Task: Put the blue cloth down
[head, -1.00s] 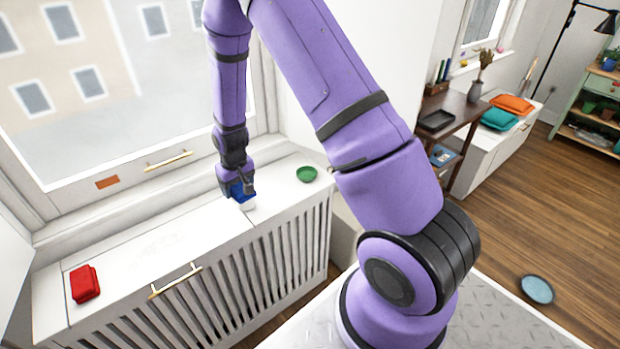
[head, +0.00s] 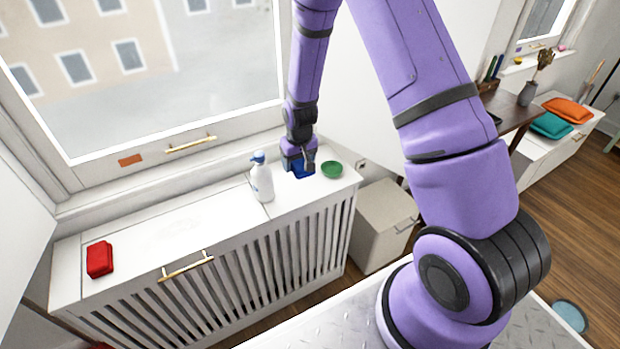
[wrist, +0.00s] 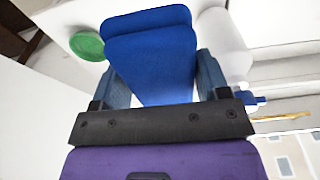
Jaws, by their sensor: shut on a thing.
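The blue cloth (head: 302,171) is a folded, deep blue pad at the right part of the white radiator-cover top (head: 160,235). My gripper (head: 303,163) points down and is shut on it. In the wrist view the cloth (wrist: 150,55) sits between the two fingers (wrist: 155,80) and sticks out past them. Whether its underside touches the surface cannot be told; the gripper hides part of it in the head view.
A white spray bottle (head: 262,184) with a blue top stands just left of my gripper. A green bowl (head: 332,169) sits close on the right. A red folded item (head: 100,259) lies far left. The top between the red item and bottle is clear.

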